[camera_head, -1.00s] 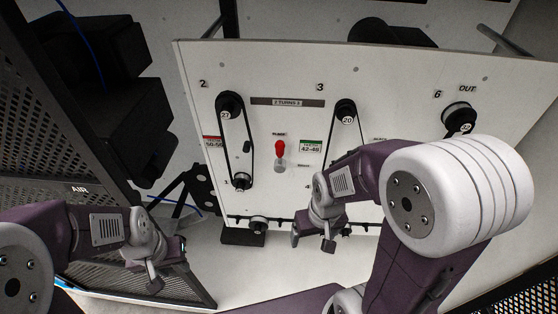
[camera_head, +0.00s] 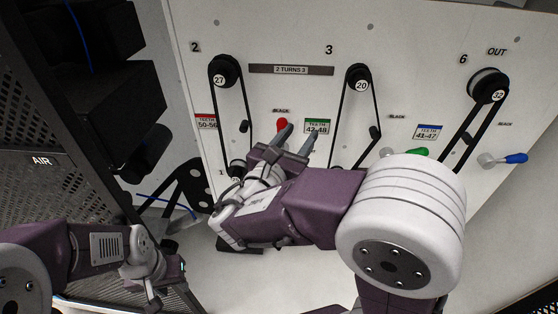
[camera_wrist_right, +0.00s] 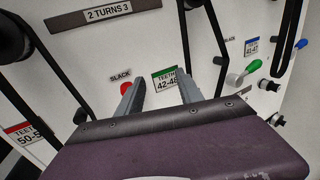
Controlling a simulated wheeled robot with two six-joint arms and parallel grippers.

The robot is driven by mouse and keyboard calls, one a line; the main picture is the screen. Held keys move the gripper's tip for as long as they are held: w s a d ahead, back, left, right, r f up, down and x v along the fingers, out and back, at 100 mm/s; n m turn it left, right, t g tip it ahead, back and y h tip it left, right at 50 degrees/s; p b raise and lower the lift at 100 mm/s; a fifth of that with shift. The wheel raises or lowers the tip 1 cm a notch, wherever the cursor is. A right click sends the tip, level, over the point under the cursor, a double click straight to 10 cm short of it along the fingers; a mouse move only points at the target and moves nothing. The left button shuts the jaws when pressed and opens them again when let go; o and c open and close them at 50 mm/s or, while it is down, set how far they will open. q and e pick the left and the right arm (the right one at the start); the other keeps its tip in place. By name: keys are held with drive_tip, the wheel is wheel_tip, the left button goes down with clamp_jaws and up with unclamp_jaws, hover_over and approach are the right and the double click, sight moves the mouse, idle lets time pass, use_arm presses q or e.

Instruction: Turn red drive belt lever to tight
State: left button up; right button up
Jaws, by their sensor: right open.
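The red lever knob (camera_head: 282,125) is on the white panel, just below a small label. In the right wrist view the red knob (camera_wrist_right: 126,88) sits just under the SLACK label (camera_wrist_right: 120,76). The lever's lower part and any label below it are hidden by my right gripper. My right gripper (camera_head: 300,133) is open, fingers pointing at the panel. The knob is just left of its left finger, partly covered by it in the wrist view, not between the fingers. I cannot tell whether they touch. My left gripper (camera_head: 155,285) hangs at the lower left, away from the panel.
Belts run around pulleys left (camera_head: 227,72) and right (camera_head: 358,78) of the red lever. A green lever (camera_head: 417,152) and a blue lever (camera_head: 515,158) are further right. A dark perforated AIR panel (camera_head: 50,185) stands at the left. A teeth tag (camera_head: 317,126) is beside my right fingers.

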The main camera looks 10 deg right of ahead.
drive_tip(key=s+a+f+n+t+y+b, duration=0.1)
drive_tip(key=a+f+n+t+y, duration=0.2)
drive_tip(key=a, duration=0.4)
drive_tip(key=w+d+g, duration=0.1)
drive_tip(key=w+d, duration=0.3)
drive_tip(key=w, duration=0.3)
drive_tip(key=shift+w+f+m+p, duration=0.2)
drive_tip(key=shift+w+m+p, duration=0.1)
drive_tip(key=shift+w+m, duration=0.1)
drive_tip(key=shift+s+d, duration=0.1)
clamp_jaws()
idle(0.5)
